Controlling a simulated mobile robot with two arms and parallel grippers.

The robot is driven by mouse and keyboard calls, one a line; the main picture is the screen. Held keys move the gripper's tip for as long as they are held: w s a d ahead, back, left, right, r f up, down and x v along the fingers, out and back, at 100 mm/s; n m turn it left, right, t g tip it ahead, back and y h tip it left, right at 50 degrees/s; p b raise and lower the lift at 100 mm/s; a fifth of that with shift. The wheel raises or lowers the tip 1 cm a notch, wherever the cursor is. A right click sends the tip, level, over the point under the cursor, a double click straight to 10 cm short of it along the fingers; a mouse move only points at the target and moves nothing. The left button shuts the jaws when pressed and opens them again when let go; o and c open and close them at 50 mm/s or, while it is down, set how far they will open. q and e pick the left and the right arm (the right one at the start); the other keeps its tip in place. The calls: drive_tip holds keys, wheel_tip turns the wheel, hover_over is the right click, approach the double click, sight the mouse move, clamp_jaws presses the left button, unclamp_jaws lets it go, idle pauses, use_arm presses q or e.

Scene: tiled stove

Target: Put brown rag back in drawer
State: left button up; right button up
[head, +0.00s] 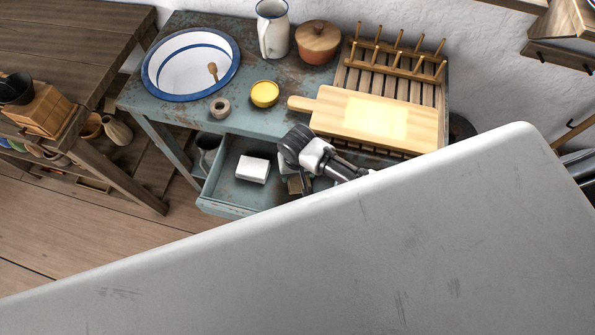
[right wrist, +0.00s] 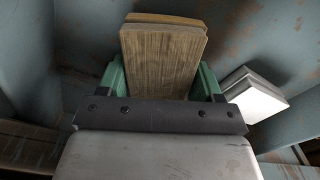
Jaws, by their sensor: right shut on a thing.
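The blue-grey drawer (head: 222,205) stands pulled open under the worn table. My right gripper (head: 298,178) reaches down over its right part. In the right wrist view, the green fingers of this gripper (right wrist: 163,82) are shut on the brown rag (right wrist: 160,62), a flat, folded piece with a grained look. In the head view only a small brownish bit of the rag (head: 295,186) shows below the gripper. I cannot tell whether it touches the drawer floor. My left gripper is not in view.
A white block-like thing (head: 253,168) lies in the drawer, left of my gripper; it also shows in the right wrist view (right wrist: 256,98). The tabletop above holds a basin (head: 180,72), a yellow bowl (head: 264,94), a cutting board (head: 335,112) and a rack (head: 352,76).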

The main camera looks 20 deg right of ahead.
drive_tip(key=shift+f, duration=0.15)
drive_tip(key=o, duration=0.4)
drive_tip(key=shift+f, duration=0.15)
drive_tip(key=o, duration=0.4)
drive_tip(key=shift+o, duration=0.2)
wheel_tip(320, 180, up, 12)
drive_tip(key=p, duration=0.1)
drive_tip(key=shift+r, duration=0.25)
